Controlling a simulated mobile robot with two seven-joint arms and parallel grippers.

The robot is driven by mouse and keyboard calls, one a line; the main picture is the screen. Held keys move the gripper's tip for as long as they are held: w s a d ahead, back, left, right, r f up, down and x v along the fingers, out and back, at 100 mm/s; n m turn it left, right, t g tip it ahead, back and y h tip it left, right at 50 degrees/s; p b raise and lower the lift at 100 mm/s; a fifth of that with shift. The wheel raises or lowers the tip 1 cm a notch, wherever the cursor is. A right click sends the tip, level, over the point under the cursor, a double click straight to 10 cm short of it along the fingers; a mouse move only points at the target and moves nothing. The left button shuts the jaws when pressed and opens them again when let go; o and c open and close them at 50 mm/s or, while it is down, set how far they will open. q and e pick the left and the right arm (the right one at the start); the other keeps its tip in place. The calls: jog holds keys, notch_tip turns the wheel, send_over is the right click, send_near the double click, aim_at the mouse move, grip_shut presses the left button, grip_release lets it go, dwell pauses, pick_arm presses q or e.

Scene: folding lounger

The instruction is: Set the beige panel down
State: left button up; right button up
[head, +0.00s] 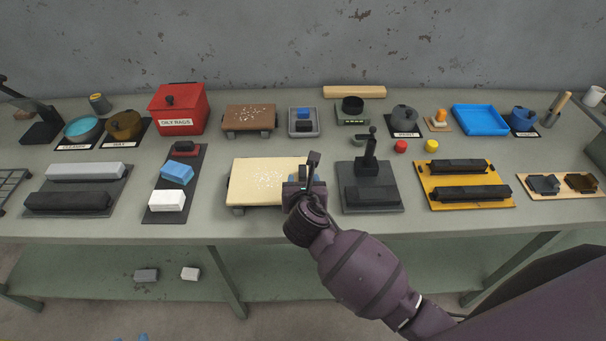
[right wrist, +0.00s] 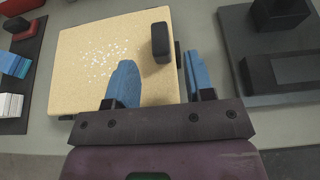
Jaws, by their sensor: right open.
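The beige panel (head: 250,184) lies flat at the front middle of the bench, with pale specks on its top and dark supports showing under its front edge. It also shows in the right wrist view (right wrist: 90,85), with a dark upright grip (right wrist: 160,42) near its right edge. My right gripper (head: 310,170) is at the panel's right edge. In the right wrist view its blue fingers (right wrist: 158,72) are apart; one overlaps the panel, the other is just past its right edge. Nothing is clearly held between them. My left gripper is not in view.
A dark fixture plate with an upright post (head: 370,170) stands close on the right. A dark mat with blue and white blocks (head: 155,212) lies left. A brown panel (head: 250,117) sits behind. The bench's front edge (head: 150,230) is just in front; a strip before the panel is clear.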

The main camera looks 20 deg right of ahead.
jog(key=v, duration=0.6)
jog(key=shift+s, duration=0.4)
jog(key=s+f+m, duration=0.1)
jog(key=m, duration=0.1)
jog(key=s+d+f+m+y, duration=0.1)
jog(key=f+m, duration=0.1)
jog(key=s+d+f+m+g, duration=0.1)
jog(key=f+m, duration=0.1)
jog(key=m, duration=0.1)
jog(key=shift+d+y, duration=0.15)
jog(key=shift+y, duration=0.15)
jog(key=s+d+f+m+y, duration=0.1)
jog(key=s+d+f+m, duration=0.2)
jog(key=m, duration=0.9)
jog(key=s+d+f+m, duration=0.4)
jog(key=s+d+m, duration=0.3)
jog(key=m, duration=0.5)
jog(key=shift+s+d+f+y, duration=0.2)
jog(key=shift+s+d+y, duration=0.2)
jog(key=shift+s, duration=0.8)
jog(key=shift+o, duration=0.4)
jog(key=shift+s+d+m, duration=0.2)
jog(key=shift+s+m, duration=0.05)
jog(key=shift+m, duration=0.25)
